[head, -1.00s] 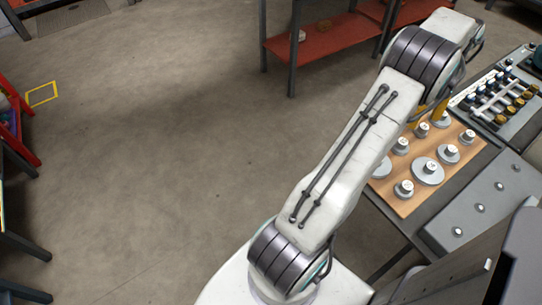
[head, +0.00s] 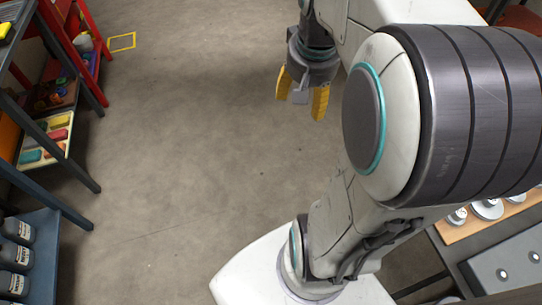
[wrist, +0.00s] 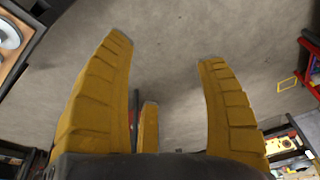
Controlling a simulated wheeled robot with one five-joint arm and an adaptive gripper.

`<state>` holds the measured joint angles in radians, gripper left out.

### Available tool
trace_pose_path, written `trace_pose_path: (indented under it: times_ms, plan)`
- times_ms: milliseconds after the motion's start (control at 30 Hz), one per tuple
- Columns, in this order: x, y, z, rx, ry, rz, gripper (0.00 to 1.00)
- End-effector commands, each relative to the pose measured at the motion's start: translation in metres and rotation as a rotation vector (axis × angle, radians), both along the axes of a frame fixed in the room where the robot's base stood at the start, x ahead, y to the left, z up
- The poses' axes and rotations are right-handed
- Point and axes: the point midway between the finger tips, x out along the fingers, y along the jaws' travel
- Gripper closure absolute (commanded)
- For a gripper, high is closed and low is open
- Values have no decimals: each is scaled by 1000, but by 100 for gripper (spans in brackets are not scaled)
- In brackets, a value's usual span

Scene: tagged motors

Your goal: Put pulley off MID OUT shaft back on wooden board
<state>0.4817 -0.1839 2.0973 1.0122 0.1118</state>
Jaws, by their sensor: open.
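My gripper (head: 301,98) hangs in the upper middle of the head view, over bare floor and well left of the board. Its yellow fingers are spread with nothing between them; the wrist view also shows the open fingers (wrist: 170,85) against empty floor. Part of the wooden board (head: 463,234) shows at the right edge of the head view, largely hidden by my arm. A few grey pulleys with white tops (head: 487,208) stand on it. I cannot tell which pulley is the MID OUT one. No motor shaft is visible.
A grey panel with round studs (head: 510,265) lies beside the board. At left stand a red shelf (head: 92,60), a dark rack with a tray of coloured items (head: 60,135), and a blue shelf with bottles (head: 18,255). The middle floor is clear.

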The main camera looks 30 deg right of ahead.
Motion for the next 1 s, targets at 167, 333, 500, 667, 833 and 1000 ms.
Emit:
trace_pose_path:
  times_ms: [167,333,500,667,833,1000]
  plan:
    - [-28,75,-10,-29,-38,288,34]
    - [-54,111,-24,-44,-63,472,34]
    - [-69,127,-32,-51,-79,566,34]
    - [-74,131,-35,-52,-81,594,34]
    - [-74,131,-35,-52,-81,594,34]
    - [-74,131,-35,-52,-81,593,34]
